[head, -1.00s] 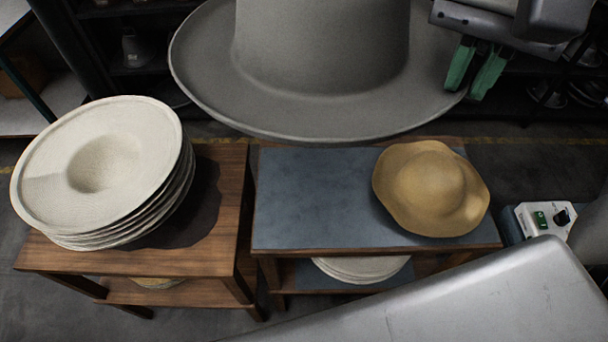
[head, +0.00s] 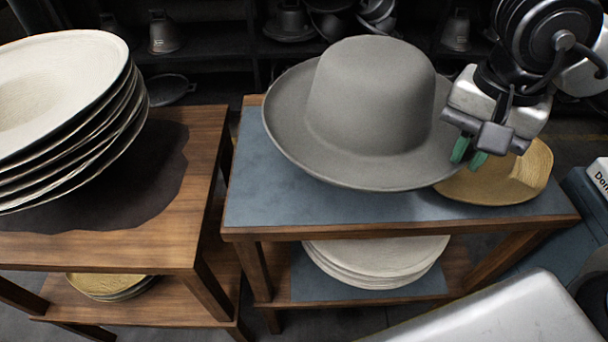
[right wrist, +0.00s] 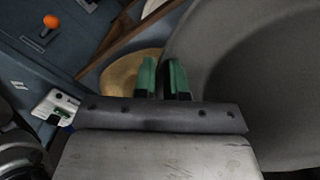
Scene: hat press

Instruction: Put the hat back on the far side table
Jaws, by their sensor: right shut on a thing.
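The grey felt hat (head: 370,95), crown up, is over the blue-topped table (head: 255,185). I cannot tell whether its brim touches the top or hangs just above it. My right gripper (head: 469,153) is shut on the right side of the brim. In the right wrist view, the green fingertips (right wrist: 165,76) are at the brim edge, and the grey hat (right wrist: 245,80) fills the right side. A tan hat (head: 515,178) lies on the table's right end, partly hidden by the grey brim and my gripper. My left gripper is not in view.
A wooden table (head: 207,150) at left carries a stack of cream hats (head: 75,130). Pale hat blanks (head: 375,258) lie on the blue table's lower shelf. Dark shelves with metal forms stand behind. A control box (head: 598,175) is at right. The blue top's left front is bare.

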